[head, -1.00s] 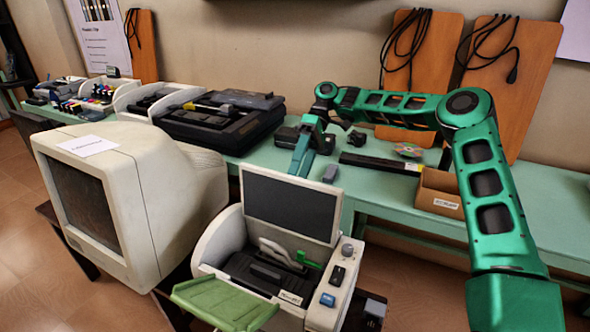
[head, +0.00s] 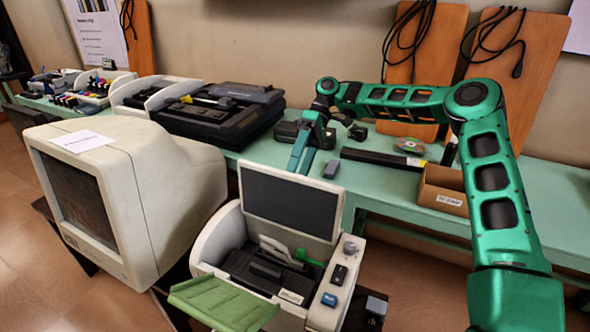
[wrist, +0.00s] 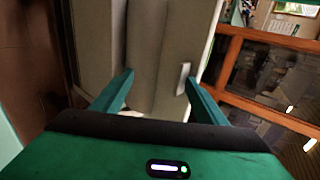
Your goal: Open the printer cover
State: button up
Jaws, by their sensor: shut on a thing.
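The printer (head: 222,243) is a white machine at the lower middle of the head view, with a green tray (head: 220,304) at its front. Its cover (head: 290,204) stands raised at the back, its dark inner panel facing the camera and the dark interior showing below. My gripper (head: 299,168) is at the cover's top edge, fingers pointing down, partly hidden behind it. In the wrist view my gripper (wrist: 160,73) has its fingers on either side of a pale surface, shut on the cover; the exact contact is hard to see.
A bulky cream monitor (head: 135,190) stands close to the left of the printer. Behind is a green bench (head: 375,190) with a black open case (head: 215,125), a dark bar (head: 385,158) and a cardboard box (head: 440,190). Boards with cables lean on the wall.

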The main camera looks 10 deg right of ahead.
jog(key=shift+d+f, duration=0.15)
jog(key=shift+f, duration=0.1)
jog(key=shift+c, duration=0.2)
jog(key=shift+r, duration=0.1)
jog(key=shift+r, duration=0.25)
jog(key=shift+c, duration=1)
jog(key=r, duration=0.4)
jog(key=shift+s+a, duration=0.15)
jog(key=shift+a, duration=0.2)
jog(key=c, duration=0.3)
jog(key=s+a+r, duration=0.4)
jog(key=s+a, duration=0.1)
jog(key=s+a+r, duration=0.2)
jog(key=a, duration=0.1)
jog(key=shift+s+a+r, duration=0.15)
jog(key=shift+s+r, duration=0.05)
jog(key=shift+r, duration=0.15)
jog(key=shift+c, duration=0.5)
